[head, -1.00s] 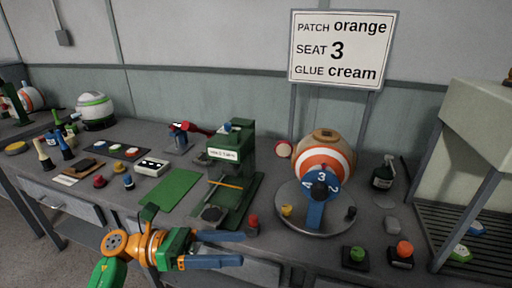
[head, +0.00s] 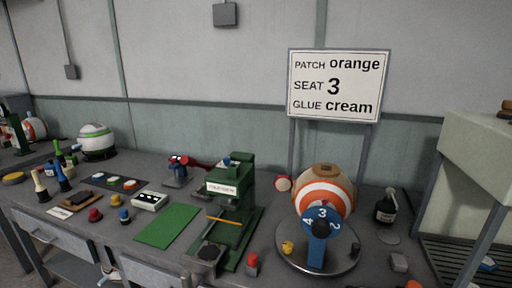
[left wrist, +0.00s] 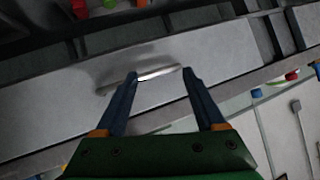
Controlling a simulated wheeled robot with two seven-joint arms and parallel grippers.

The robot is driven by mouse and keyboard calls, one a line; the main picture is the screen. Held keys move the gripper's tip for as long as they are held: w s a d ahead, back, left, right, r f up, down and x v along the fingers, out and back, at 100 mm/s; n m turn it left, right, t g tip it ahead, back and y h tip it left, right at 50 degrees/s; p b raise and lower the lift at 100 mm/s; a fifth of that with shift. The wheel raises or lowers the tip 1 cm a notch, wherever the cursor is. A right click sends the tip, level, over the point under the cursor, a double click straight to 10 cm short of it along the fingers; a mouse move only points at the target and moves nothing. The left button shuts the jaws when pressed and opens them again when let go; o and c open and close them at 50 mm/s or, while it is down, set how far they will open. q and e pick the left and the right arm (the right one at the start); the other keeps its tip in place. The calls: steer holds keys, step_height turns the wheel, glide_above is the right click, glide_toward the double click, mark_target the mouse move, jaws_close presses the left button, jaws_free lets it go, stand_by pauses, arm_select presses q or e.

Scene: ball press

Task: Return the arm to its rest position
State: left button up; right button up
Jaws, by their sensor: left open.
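My left gripper (left wrist: 160,74) shows in the left wrist view with its two blue fingers spread and nothing between them. A drawer front (left wrist: 60,115) with a pale bar handle (left wrist: 150,75) lies beyond the fingertips; I cannot tell how far off the handle is. In the head view my left gripper is not clearly seen; only a small bit of something pale shows below the bench edge. My right gripper is in neither view.
The bench holds a green press (head: 230,195), a striped ball (head: 325,190) on a round stand with a blue numbered dial (head: 320,224), a green mat (head: 167,225) and several coloured knobs. A sign (head: 335,85) stands behind. Drawers (head: 60,232) line the bench front.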

arm_select(q)
steer(key=s+d+f+g, duration=0.2)
steer(key=s+f+g, duration=0.1)
steer(key=s+f, duration=0.7)
steer(key=s+d+f+g, duration=0.1)
steer(key=s+f+g, duration=0.2)
steer(key=s+f, duration=0.7)
steer(key=s+d+f+g, duration=0.1)
steer(key=s+g, duration=0.1)
steer(key=s, duration=0.9)
steer(key=s+d+f+g, duration=0.1)
steer(key=s+d+g, duration=0.1)
steer(key=s, duration=0.8)
steer(key=shift+s+f+g+h, duration=0.35)
steer(key=shift+f+g+h, duration=0.05)
steer(key=shift+d, duration=0.1)
